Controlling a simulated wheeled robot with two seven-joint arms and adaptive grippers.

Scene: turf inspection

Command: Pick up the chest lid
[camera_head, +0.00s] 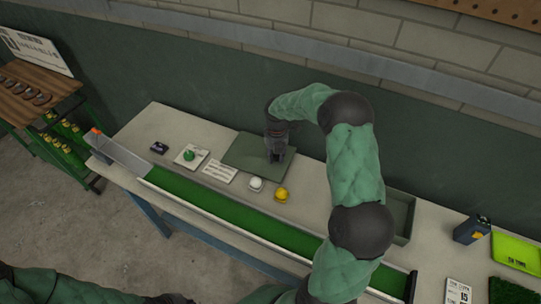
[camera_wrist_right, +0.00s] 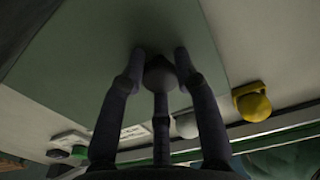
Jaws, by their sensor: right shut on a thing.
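The chest lid (camera_head: 240,152) is a flat dark green panel lying at the back of the bench in the head view. In the right wrist view the lid (camera_wrist_right: 85,50) fills the upper left, with a dark rounded knob (camera_wrist_right: 160,72) on it. My right gripper (camera_head: 277,155) reaches down over the lid's right part and is shut on the knob, its fingers around it. The open green chest (camera_head: 402,215) stands to the right, partly hidden behind my right arm. A dark end of my left arm shows at the bottom edge, with its fingers not clear.
A long green turf channel (camera_head: 215,205) runs along the bench front. A white ball (camera_head: 255,183) and a yellow ball (camera_head: 281,194) sit just in front of the lid. Cards and a green item (camera_head: 189,155) lie left. A dark box (camera_head: 471,229) and a lime tray (camera_head: 515,250) stand right.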

